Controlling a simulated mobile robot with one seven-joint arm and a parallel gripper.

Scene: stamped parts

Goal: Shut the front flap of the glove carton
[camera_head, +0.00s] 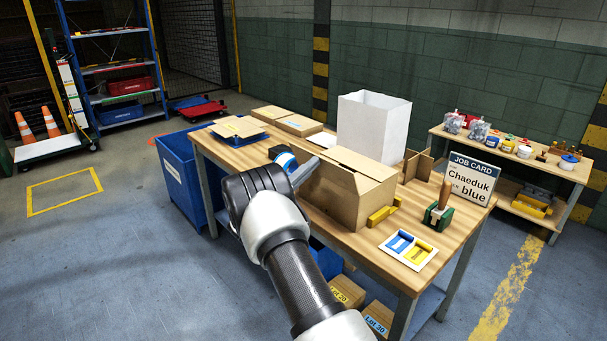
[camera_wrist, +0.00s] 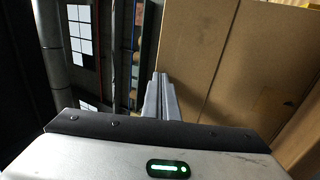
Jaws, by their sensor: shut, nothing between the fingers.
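The glove carton (camera_head: 373,203) is a brown cardboard box standing on the wooden workbench. A flap (camera_head: 362,162) lies across the far part of its top. My gripper (camera_head: 305,172) is at the carton's left side in the head view, its grey fingers shut and empty. In the wrist view the shut fingers (camera_wrist: 160,92) point along the left edge of a broad brown cardboard panel (camera_wrist: 225,60), very close to it. I cannot tell whether they touch. Which panel is the front flap, and how far it stands open, is not clear; my arm hides part of the carton.
On the workbench (camera_head: 312,208), a white bin (camera_head: 372,125) stands behind the carton. A yellow tool (camera_head: 382,214), a green stand (camera_head: 438,214), a job card (camera_head: 470,180) and a blue-yellow card (camera_head: 408,249) are to its right. A blue crate (camera_head: 180,178) stands left of the bench.

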